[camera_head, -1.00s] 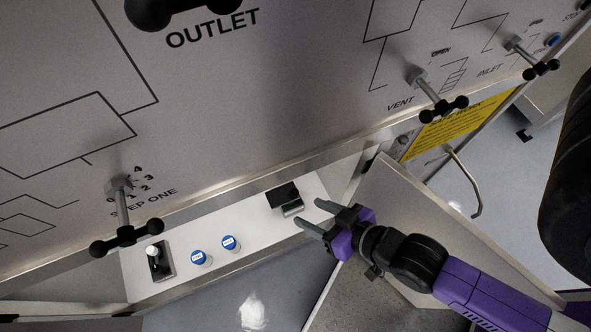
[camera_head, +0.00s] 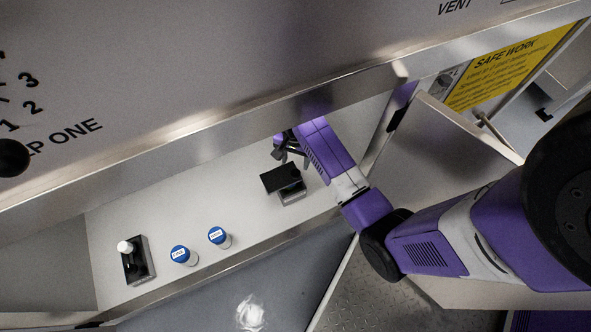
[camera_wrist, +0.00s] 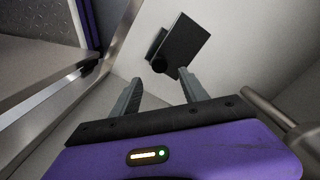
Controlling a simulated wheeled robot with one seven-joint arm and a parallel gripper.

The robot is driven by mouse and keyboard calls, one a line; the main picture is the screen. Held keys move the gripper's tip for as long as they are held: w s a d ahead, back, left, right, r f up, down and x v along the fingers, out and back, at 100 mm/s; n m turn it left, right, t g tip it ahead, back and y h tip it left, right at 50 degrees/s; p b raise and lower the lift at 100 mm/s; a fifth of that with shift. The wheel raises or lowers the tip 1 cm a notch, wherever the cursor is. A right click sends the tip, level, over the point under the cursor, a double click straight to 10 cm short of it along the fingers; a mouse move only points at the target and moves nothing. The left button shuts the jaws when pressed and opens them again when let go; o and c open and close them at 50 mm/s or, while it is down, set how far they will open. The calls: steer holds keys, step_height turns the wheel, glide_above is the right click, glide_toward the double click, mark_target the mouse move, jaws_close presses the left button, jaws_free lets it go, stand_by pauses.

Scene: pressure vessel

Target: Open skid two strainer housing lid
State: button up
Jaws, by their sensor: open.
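A small housing with a flat black lid (camera_head: 281,178) and a grey metal body (camera_head: 291,195) stands on the white shelf; I take it for the strainer housing. The wrist view shows the black square lid (camera_wrist: 183,48) with a dark round knob (camera_wrist: 158,66) at its near edge. I cannot tell whether the lid is raised. My gripper (camera_head: 293,158) is just behind the housing, partly hidden by my arm. In the wrist view my gripper (camera_wrist: 158,80) has its two fingers apart and empty, pointing toward the knob. Contact cannot be made out.
Two blue-capped vials (camera_head: 182,255) (camera_head: 219,237) and a black block with a white knob (camera_head: 134,258) stand on the shelf (camera_head: 170,215), left of the housing. A metal panel edge (camera_head: 250,115) overhangs the shelf. A grey plate (camera_head: 440,160) and yellow sign (camera_head: 505,65) are at right.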

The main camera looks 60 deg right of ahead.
mark_target(296, 173)
step_height(296, 173, down, 8)
steer(key=b, duration=0.2)
steer(key=shift+r+b, duration=0.15)
steer(key=shift+b, duration=0.15)
jaws_close()
stand_by(1.3)
